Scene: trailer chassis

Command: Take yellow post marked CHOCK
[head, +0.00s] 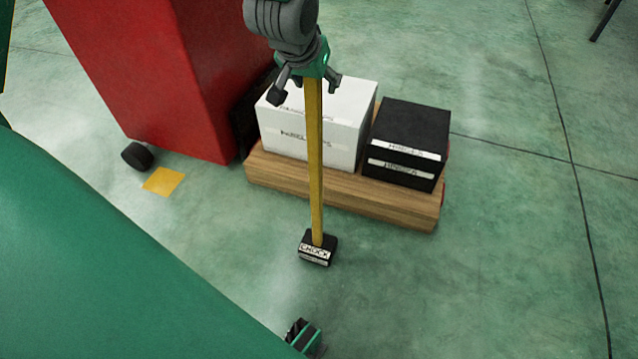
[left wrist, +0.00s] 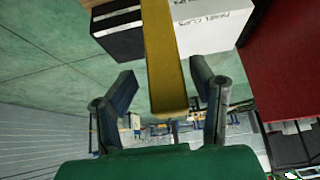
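The yellow post (head: 315,170) stands upright on the floor. Its small black base (head: 318,247) carries a white label that reads CHOCK. My left gripper (head: 306,90) is at the top end of the post, with one finger on each side of it. In the left wrist view the post (left wrist: 164,55) runs between the spread fingers of my left gripper (left wrist: 165,82), with visible gaps on both sides. The left gripper looks open around the post, not closed on it.
A wooden pallet (head: 410,208) behind the post bears a white box (head: 343,140) and a black box (head: 408,135). A red block-shaped unit (head: 150,80) stands at the left. A yellow floor patch (head: 164,181) lies near it. The floor at the right is clear.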

